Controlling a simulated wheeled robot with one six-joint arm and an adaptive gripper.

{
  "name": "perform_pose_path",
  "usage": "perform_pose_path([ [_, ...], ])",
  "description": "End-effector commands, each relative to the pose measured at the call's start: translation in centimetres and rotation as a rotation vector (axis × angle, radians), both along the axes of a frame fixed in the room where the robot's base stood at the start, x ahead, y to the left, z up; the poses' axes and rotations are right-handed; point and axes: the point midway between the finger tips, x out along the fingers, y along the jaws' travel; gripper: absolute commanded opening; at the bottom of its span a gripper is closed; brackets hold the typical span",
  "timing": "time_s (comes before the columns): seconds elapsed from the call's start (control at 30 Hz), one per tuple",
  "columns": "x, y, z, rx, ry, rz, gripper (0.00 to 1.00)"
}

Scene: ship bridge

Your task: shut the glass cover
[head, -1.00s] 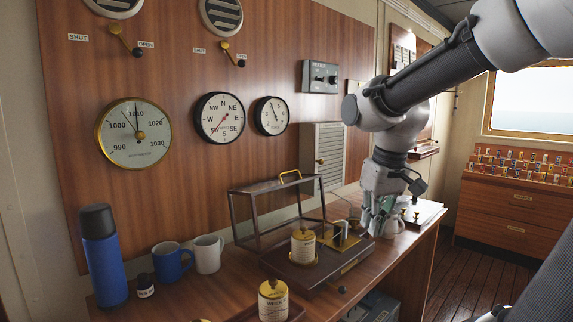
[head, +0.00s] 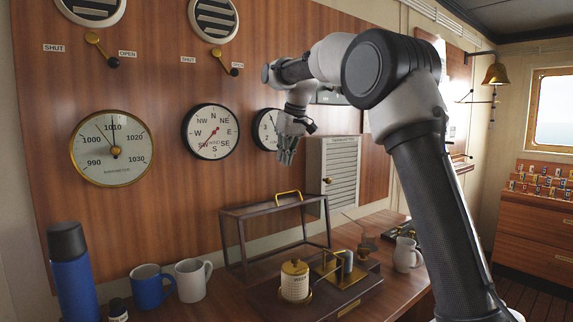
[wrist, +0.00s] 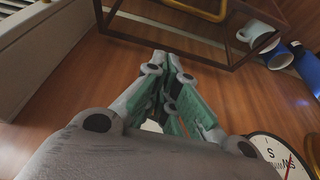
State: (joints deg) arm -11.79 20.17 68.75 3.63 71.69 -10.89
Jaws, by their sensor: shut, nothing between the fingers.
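The glass cover (head: 223,240) is a dark-framed clear box with a brass handle (head: 288,197) on its top. It stands open, swung back toward the wall behind the instrument's wooden base (head: 330,300). On the base are a cream drum (head: 295,281) with a brass top and brass mechanism parts (head: 345,265). My gripper (head: 287,158) is shut and empty, above the cover and close to the wall panel, not touching the cover. In the wrist view my closed fingers (wrist: 168,68) show, with the cover's frame (wrist: 190,43) and handle (wrist: 212,8) beyond them.
A blue flask (head: 75,280), a blue mug (head: 149,289) and a white mug (head: 191,280) stand left of the cover. A pale jug (head: 406,255) stands to its right. Dials, including a wind dial (head: 211,132), and a louvred box (head: 341,175) are on the wall.

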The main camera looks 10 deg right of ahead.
Motion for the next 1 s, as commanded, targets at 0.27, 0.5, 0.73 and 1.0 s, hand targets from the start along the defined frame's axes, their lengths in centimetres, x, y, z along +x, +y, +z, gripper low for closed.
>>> perform_pose_path([
  [0.27,1.7,0.7,-5.6,-0.001,0.005,-0.001,0.00],
  [0.5,0.8,0.3,-7.8,0.000,0.000,-0.001,0.00],
  [0.73,-1.0,-0.4,-7.9,0.001,-0.001,-0.002,0.00],
  [1.0,-1.2,-0.5,-7.9,0.001,0.000,-0.002,0.00],
])
